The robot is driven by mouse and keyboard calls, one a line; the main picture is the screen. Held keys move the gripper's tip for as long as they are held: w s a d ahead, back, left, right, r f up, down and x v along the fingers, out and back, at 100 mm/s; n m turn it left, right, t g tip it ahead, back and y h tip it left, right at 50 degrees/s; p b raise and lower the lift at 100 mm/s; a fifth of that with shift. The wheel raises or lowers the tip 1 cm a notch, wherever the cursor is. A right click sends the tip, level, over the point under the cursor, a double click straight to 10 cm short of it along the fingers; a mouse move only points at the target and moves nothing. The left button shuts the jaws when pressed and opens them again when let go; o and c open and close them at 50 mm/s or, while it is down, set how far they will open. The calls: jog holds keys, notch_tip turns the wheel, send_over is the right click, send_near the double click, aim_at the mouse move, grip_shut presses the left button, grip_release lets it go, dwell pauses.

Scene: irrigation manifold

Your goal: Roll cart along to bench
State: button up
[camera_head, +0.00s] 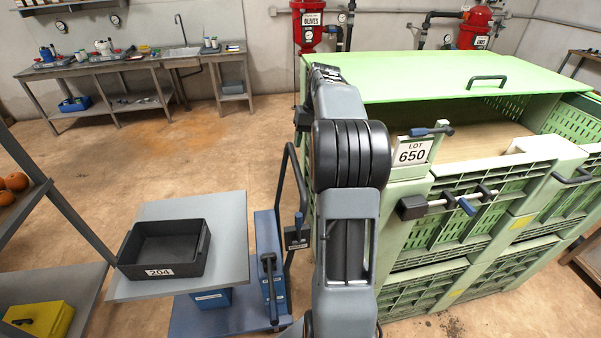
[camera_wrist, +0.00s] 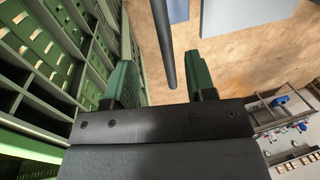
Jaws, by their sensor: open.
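The cart has a grey top (camera_head: 226,235), a blue base (camera_head: 215,318) and a dark upright push handle (camera_head: 288,165) on its right side. It stands left of my arm. The bench (camera_head: 130,66) is a grey worktable against the back wall at upper left. In the wrist view, my gripper (camera_wrist: 160,82) has two green fingers spread apart. A dark bar (camera_wrist: 164,45), which looks like the cart's handle, reaches into the gap between them, with no clear contact. My gripper is not discernible in the head view.
A black tray (camera_head: 123,258) marked 204 sits on the cart top. Green crates (camera_head: 480,285) marked LOT 650 stand close on the right of my arm. A shelf with orange produce (camera_head: 15,182) is at the left edge. Open floor (camera_head: 180,150) lies between cart and bench.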

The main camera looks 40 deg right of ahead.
aim_at(300, 174)
jog(key=f, duration=0.4)
jog(key=a+f, duration=0.1)
jog(key=f, duration=0.3)
jog(key=w+a+f, duration=0.1)
jog(key=f, duration=0.3)
jog(key=shift+a, duration=0.1)
